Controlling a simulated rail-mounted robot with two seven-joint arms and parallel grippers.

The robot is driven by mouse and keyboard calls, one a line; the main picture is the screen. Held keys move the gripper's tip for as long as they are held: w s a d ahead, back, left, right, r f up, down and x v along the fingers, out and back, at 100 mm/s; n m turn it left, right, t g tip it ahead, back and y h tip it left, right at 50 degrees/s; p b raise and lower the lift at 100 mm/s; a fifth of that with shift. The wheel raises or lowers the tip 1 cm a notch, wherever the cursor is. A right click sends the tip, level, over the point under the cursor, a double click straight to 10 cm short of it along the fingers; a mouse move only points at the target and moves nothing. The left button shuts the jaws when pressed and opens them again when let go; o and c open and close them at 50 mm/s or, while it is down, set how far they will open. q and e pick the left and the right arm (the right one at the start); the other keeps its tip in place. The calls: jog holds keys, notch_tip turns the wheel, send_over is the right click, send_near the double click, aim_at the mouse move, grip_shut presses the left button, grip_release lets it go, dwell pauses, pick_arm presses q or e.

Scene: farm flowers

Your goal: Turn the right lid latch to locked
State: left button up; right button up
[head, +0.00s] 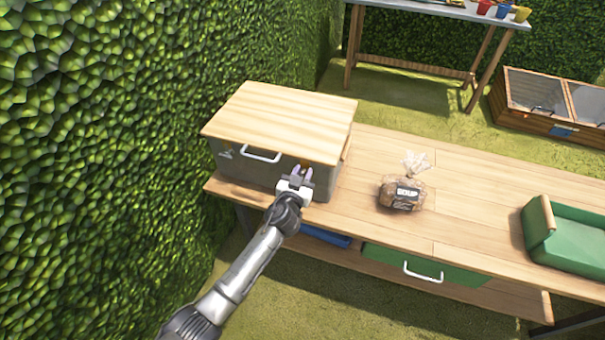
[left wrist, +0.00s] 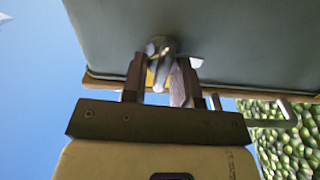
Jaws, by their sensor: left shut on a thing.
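The grey box (head: 228,162) with a light wooden lid (head: 285,120) stands at the left end of the wooden bench. The right lid latch (head: 305,163) is a small yellowish piece at the front right, just under the lid's edge. It also shows in the left wrist view (left wrist: 160,50), with a round metal pivot against the grey box wall. My left gripper (head: 301,175) is shut on the latch, with a finger on either side of it. The fingers partly hide the latch, so its exact angle is hard to tell. My right gripper is not in view.
A white handle (head: 261,154) is on the box front, left of my gripper. A green container (head: 570,240) is further right. A hedge (head: 110,130) closes off the left.

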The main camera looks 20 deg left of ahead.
pick_arm(q)
jog(key=m, duration=0.4)
jog(key=shift+d+f, duration=0.1)
jog(key=shift+d, duration=0.15)
jog(key=shift+d+f+m, duration=0.1)
jog(key=shift+f+m, duration=0.1)
jog(key=shift+m, duration=1.95)
jog(key=shift+d+f+m, duration=0.15)
jog(key=shift+m, duration=1.95)
jog(key=shift+d+f+m, duration=0.1)
jog(key=shift+f+m, duration=0.1)
jog(key=shift+m, duration=2.25)
jog(key=o, duration=0.8)
